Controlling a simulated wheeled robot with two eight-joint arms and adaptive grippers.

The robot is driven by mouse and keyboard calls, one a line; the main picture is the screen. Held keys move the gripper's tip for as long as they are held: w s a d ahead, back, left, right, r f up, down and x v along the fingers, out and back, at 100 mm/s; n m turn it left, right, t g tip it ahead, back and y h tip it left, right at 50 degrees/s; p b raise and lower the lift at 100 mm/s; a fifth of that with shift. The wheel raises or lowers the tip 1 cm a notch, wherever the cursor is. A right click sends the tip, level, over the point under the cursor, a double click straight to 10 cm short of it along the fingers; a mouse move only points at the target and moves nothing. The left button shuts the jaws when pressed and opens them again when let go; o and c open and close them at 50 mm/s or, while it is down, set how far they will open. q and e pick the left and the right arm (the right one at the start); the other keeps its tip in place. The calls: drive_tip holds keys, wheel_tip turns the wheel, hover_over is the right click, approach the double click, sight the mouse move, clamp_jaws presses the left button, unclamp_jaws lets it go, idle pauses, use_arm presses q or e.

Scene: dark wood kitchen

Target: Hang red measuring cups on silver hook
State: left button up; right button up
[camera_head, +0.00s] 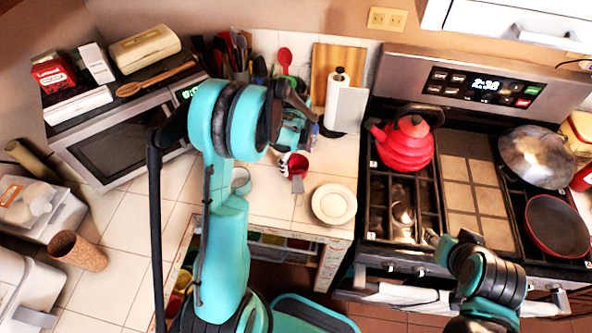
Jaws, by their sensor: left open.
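I cannot make out a silver hook.
The white plate (334,204) sits on the counter beside the stove. Behind stand a paper towel roll (338,92), a wooden board (338,62) and utensils. A red kettle (407,143) and pans (556,226) occupy the stove. A microwave (118,143) stands left; a cork cup (77,251) lies front left.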

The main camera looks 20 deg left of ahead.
use_arm(q)
drive_tip(key=shift+f, duration=1.45)
drive_tip(key=shift+r, duration=0.1)
drive_tip(key=c, duration=1.3)
drive_tip(key=shift+r, duration=0.1)
drive_tip(key=r, duration=0.4)
drive_tip(key=shift+d+r+p, duration=0.2)
drive_tip(key=shift+p, duration=0.15)
drive_tip(key=d+r+p, duration=0.1)
drive_tip(key=d+r, duration=0.5)
drive_tip(key=d, duration=0.5)
drive_tip(key=shift+s+d+r, duration=0.2)
